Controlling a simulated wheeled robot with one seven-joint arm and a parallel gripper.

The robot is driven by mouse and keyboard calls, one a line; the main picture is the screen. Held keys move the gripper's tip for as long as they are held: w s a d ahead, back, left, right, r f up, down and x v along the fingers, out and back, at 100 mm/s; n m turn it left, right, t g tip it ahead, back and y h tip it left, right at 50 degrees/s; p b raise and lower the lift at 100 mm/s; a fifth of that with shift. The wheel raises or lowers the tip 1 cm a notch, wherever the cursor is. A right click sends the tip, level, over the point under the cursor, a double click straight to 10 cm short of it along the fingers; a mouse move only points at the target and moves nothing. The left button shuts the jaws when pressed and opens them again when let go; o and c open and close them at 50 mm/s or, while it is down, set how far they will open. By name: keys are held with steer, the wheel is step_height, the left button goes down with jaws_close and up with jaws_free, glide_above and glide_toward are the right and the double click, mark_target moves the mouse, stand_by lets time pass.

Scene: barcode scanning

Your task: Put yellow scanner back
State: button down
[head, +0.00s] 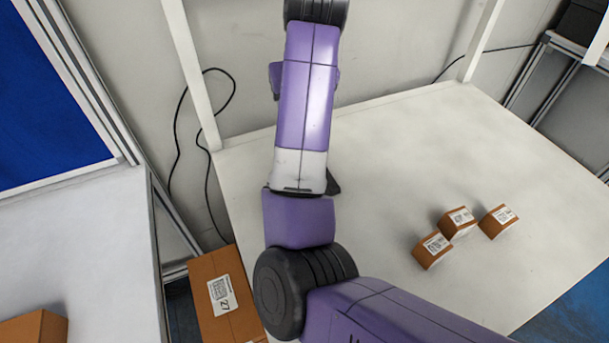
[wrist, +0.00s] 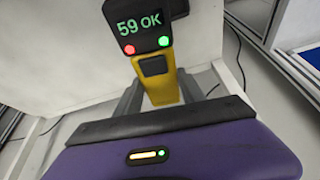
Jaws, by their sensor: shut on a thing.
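The yellow scanner (wrist: 158,84) shows in the wrist view, with a yellow handle and a dark head. Its display reads "59 OK" in green, with a red and a green light below. My gripper (wrist: 160,92) is shut around the handle, one dark finger on each side. The scanner's upper end is cut off by the picture edge. In the head view my arm runs up out of the top of the picture, and neither gripper nor scanner shows there. No holder for the scanner can be made out.
Three small labelled brown boxes (head: 459,221) sit on the right of the white table (head: 420,140). A larger labelled box (head: 219,294) is at the lower left. A black cable (head: 181,120) hangs by the frame post (head: 186,62). A small dark thing (head: 333,184) is partly hidden by my arm.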

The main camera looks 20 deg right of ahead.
steer(key=shift+a+n, duration=0.1)
steer(key=shift+n, duration=0.3)
steer(key=shift+y, duration=0.3)
steer(key=shift+n, duration=0.3)
step_height(320, 180, down, 14)
steer(key=b, duration=0.8)
steer(key=shift+s+f+b, duration=0.1)
steer(key=shift+f+b, duration=0.05)
steer(key=shift+b, duration=0.15)
steer(key=shift+f, duration=2.8)
steer(key=shift+f, duration=0.1)
steer(key=c, duration=1)
jaws_free()
steer(key=shift+o, duration=0.2)
steer(key=p+v, duration=0.7)
steer(key=v, duration=0.5)
